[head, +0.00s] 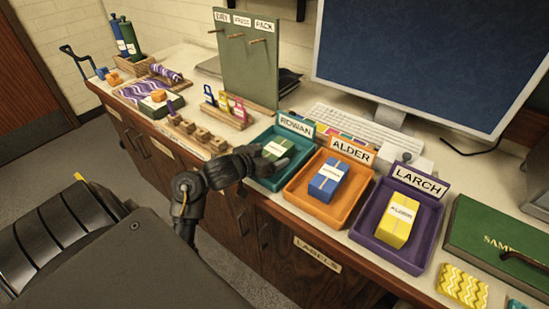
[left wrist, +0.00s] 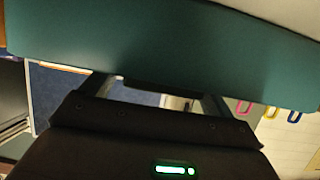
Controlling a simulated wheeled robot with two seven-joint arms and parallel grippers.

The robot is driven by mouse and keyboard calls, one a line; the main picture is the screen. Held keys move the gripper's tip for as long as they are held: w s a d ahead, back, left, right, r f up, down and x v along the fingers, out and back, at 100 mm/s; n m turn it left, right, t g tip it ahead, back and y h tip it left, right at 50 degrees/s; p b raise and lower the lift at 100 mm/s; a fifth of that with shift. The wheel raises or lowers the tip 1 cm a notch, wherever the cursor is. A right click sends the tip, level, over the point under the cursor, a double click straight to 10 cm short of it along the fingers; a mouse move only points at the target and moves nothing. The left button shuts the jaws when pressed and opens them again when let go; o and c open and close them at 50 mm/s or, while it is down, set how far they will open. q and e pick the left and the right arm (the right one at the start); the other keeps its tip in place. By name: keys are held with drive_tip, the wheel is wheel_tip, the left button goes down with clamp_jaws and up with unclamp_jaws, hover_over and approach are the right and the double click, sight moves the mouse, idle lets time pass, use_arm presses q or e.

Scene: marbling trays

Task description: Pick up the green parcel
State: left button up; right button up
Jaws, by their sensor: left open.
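The green parcel (head: 277,146), with a pale label, lies in the teal ROWAN tray (head: 298,147). My left gripper (head: 271,161) reaches in from the left at the tray's front left edge, close beside the parcel, and partly covers the tray. Its jaws are open. In the left wrist view, the two fingers (left wrist: 158,92) stand apart against a broad teal surface (left wrist: 150,45), which looks like the tray's wall up close. The parcel does not show there. I cannot tell in the head view whether the fingers touch the parcel. My right gripper is not in view.
The orange ALDER tray (head: 293,190) holds a blue parcel (head: 327,180), and the purple LARCH tray (head: 367,232) holds a yellow parcel (head: 397,222). A green pegboard (head: 245,65) stands behind, left of a monitor (head: 430,60). Wooden blocks (head: 202,134) lie left of the gripper.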

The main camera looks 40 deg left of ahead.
use_arm(q)
drive_tip(key=shift+x, duration=0.8)
drive_tip(key=shift+c, duration=0.2)
drive_tip(key=c, duration=1.2)
drive_tip(key=shift+c, duration=0.2)
drive_tip(key=shift+r, duration=0.1)
